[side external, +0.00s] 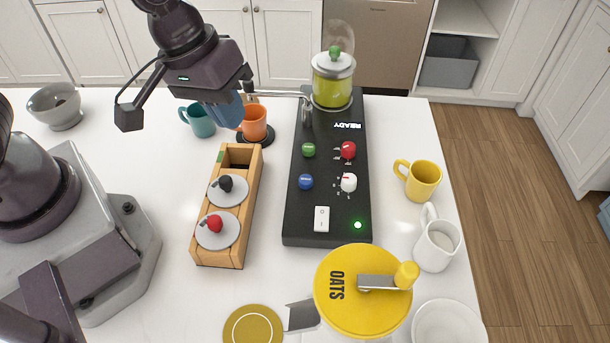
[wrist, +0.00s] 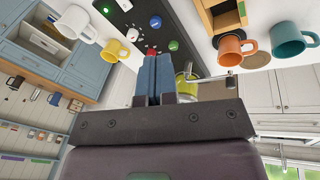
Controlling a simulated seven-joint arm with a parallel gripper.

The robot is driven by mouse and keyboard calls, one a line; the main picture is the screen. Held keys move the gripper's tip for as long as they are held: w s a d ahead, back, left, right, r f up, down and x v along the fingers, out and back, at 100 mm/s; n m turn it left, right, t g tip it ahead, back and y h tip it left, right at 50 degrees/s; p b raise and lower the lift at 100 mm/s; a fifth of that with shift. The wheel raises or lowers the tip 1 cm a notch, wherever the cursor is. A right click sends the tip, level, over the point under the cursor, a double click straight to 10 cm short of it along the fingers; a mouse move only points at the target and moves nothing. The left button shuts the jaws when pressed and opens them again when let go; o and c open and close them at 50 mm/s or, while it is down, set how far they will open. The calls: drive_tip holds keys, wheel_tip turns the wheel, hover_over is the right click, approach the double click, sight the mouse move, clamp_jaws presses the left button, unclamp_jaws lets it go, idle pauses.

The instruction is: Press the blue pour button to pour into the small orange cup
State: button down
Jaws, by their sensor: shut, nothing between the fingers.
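The black machine (side external: 332,205) bears a blue button (side external: 306,182) on its left side, which also shows in the wrist view (wrist: 155,22). A small orange cup (side external: 255,124) stands upright on a dark round pad near the end of the metal spout (side external: 280,94). It also shows in the wrist view (wrist: 230,52). My gripper (side external: 232,118) has its blue fingers together and empty. In the side view it is above the counter, left of the machine and partly in front of the orange cup, well apart from the blue button.
A green button (side external: 308,150), a red knob (side external: 348,150) and a white knob (side external: 348,182) are near the blue button. A wooden box (side external: 245,205) with two lids stands left of the machine. A teal mug (side external: 201,121) is beside the orange cup. A green light (side external: 358,225) glows.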

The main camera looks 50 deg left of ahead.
drive_tip(key=w+d+f+n+t, duration=0.2)
drive_tip(key=w+d+f+n, duration=0.25)
drive_tip(key=f+n, duration=0.45)
wheel_tip(320, 180, up, 3)
drive_tip(key=n+t, duration=0.4)
drive_tip(key=n, duration=0.8)
hover_over(306, 182)
drive_tip(key=shift+y, duration=0.3)
drive_tip(key=shift+f, duration=4.45)
drive_tip(key=shift+f, duration=0.1)
drive_tip(key=shift+f, duration=0.3)
